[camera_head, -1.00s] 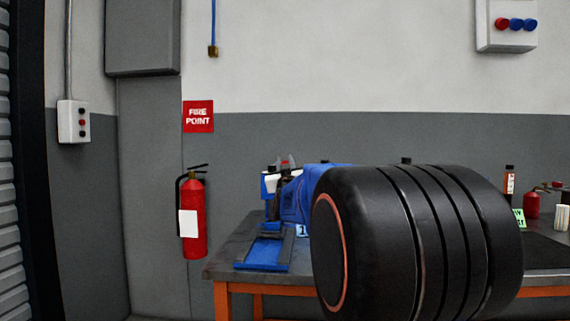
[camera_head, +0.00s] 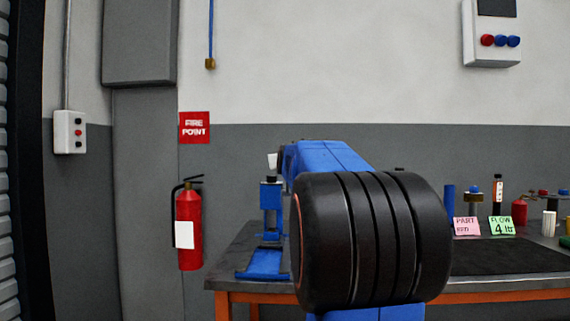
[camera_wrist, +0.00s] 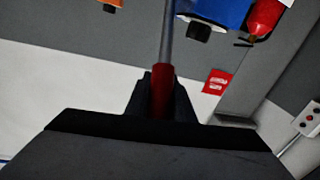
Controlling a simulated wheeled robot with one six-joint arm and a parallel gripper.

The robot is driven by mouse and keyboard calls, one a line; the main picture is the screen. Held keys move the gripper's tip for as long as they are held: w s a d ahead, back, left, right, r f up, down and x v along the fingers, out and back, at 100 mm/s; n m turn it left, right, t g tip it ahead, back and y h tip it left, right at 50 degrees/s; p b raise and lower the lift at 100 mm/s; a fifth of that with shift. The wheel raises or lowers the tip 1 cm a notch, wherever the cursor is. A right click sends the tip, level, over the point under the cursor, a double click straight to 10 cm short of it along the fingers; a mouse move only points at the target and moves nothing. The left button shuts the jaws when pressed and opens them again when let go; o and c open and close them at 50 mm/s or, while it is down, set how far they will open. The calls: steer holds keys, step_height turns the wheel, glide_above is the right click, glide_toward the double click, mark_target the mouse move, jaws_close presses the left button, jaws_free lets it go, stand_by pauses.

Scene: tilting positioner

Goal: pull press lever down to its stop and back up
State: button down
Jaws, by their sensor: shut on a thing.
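The blue press (camera_head: 271,196) stands upright at the left end of the bench, its flat blue base (camera_head: 264,264) below. My blue and black arm crosses in front, so the lever and my gripper are hidden in the head view. In the wrist view my gripper (camera_wrist: 160,82) is shut on the red grip (camera_wrist: 160,95) of the press lever. The lever's grey rod (camera_wrist: 167,38) runs from the grip toward the top of the picture, beside the blue press body (camera_wrist: 225,10). How far the lever is turned cannot be told.
The grey bench (camera_head: 226,268) has orange legs. A dark mat (camera_head: 500,257), pink and green cards (camera_head: 501,225), bottles and a red can (camera_head: 519,212) are on its right part. A red fire extinguisher (camera_head: 189,232) is on the wall left of the bench.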

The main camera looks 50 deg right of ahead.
steer(key=shift+w+d+r+g+y, duration=0.4)
steer(key=shift+w+d, duration=0.1)
steer(key=shift+d, duration=0.1)
steer(key=shift+w+d+r+g+y, duration=0.3)
steer(key=shift+w+d+r+g, duration=0.1)
steer(key=shift+w+d, duration=0.15)
steer(key=w+d+g+y, duration=0.1)
steer(key=w+d+r+g+y, duration=0.1)
steer(key=d, duration=0.1)
steer(key=shift+w+d+r+m, duration=0.1)
steer(key=shift+w+d+m, duration=0.05)
steer(key=shift+w+m, duration=0.25)
steer(key=shift+r, duration=0.15)
steer(key=c, duration=1.5)
jaws_free()
steer(key=shift+c, duration=0.2)
steer(key=v, duration=1.7)
steer(key=shift+r, duration=0.2)
